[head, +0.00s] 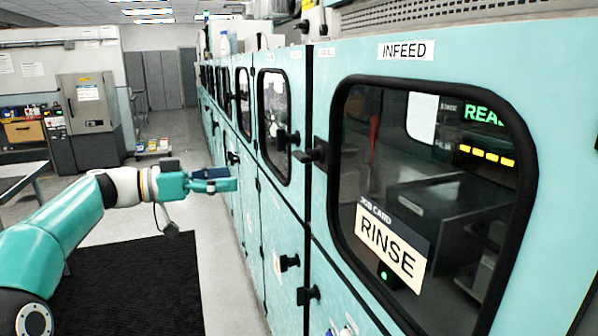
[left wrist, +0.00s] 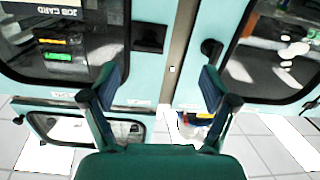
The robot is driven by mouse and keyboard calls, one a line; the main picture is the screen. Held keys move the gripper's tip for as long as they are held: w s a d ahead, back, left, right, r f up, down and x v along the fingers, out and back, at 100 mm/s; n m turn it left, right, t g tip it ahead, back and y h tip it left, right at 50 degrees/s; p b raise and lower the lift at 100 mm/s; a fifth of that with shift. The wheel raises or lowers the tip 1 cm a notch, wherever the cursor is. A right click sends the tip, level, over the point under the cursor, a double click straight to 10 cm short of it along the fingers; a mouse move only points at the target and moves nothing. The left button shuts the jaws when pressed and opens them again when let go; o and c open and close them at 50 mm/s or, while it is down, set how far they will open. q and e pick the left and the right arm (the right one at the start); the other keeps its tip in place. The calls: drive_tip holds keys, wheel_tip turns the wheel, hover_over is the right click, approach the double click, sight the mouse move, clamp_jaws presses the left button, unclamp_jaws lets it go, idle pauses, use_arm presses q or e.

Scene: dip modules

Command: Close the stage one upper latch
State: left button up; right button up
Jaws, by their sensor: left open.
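A row of teal machine doors with black latches runs down the right. The near door (head: 425,85) is labelled INFEED; smaller labels farther along are unreadable, so I cannot tell which latch is stage one's upper one. My left gripper (head: 230,180) is open beside the row. In the left wrist view its open fingers (left wrist: 160,76) face a door seam, with a black latch (left wrist: 150,38) and a black knob (left wrist: 211,48) beyond, apart from the fingers.
Lower doors carry more black latches (head: 289,263). A black mat (head: 125,285) lies on the floor at the left. A grey cabinet (head: 88,103) and a table (head: 20,178) stand farther left.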

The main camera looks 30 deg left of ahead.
sight(296, 157)
use_arm(q)
drive_tip(key=shift+m+h, duration=0.4)
drive_tip(key=shift+m, duration=0.4)
drive_tip(key=r+p+x, duration=0.1)
drive_tip(key=x, duration=0.3)
drive_tip(key=r+p+x, duration=0.1)
drive_tip(key=p+x, duration=0.1)
drive_tip(key=x, duration=0.3)
drive_tip(key=d+r+p+x, duration=0.1)
drive_tip(key=p+x, duration=0.1)
drive_tip(key=x, duration=0.3)
drive_tip(key=shift+s+r, duration=0.1)
drive_tip(key=shift+s, duration=0.25)
drive_tip(key=shift+p+x, duration=0.35)
drive_tip(key=shift+x, duration=0.45)
